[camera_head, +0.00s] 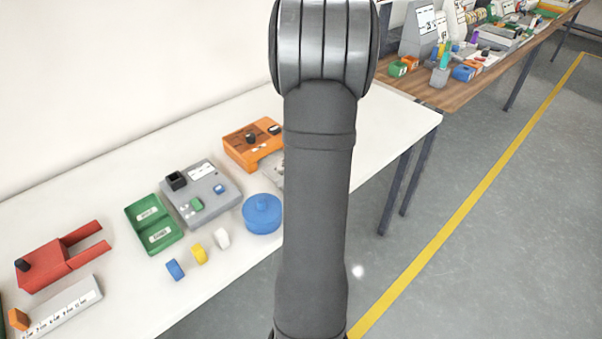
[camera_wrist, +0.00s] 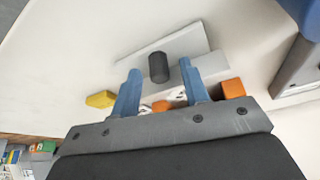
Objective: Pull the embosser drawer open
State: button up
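In the wrist view, a pale grey, flat-topped unit (camera_wrist: 190,45) with a dark upright cylindrical knob (camera_wrist: 158,70) lies ahead of my gripper. It may be the embosser, but I cannot tell for sure; no drawer is clearly visible. My gripper (camera_wrist: 160,68) has two blue fingers spread apart, and the knob appears between their tips with a gap on each side. Whether the knob is at fingertip depth is unclear. In the head view my arm hides the gripper and this unit.
A yellow block (camera_wrist: 100,99) and an orange block (camera_wrist: 233,88) lie near the fingers. In the head view, an orange device (camera_head: 252,143), grey device (camera_head: 213,205), green two-part box (camera_head: 140,214), blue lidded pot (camera_head: 262,216) and red device (camera_head: 45,266) stand on the white table (camera_head: 130,305).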

jog(key=v, duration=1.7)
jog(key=shift+r, duration=0.2)
jog(key=shift+f, duration=0.1)
jog(key=x, duration=1.7)
jog(key=shift+f, duration=0.1)
jog(key=v, duration=1.7)
jog(key=shift+w+f, duration=0.1)
jog(key=shift+x, duration=8.45)
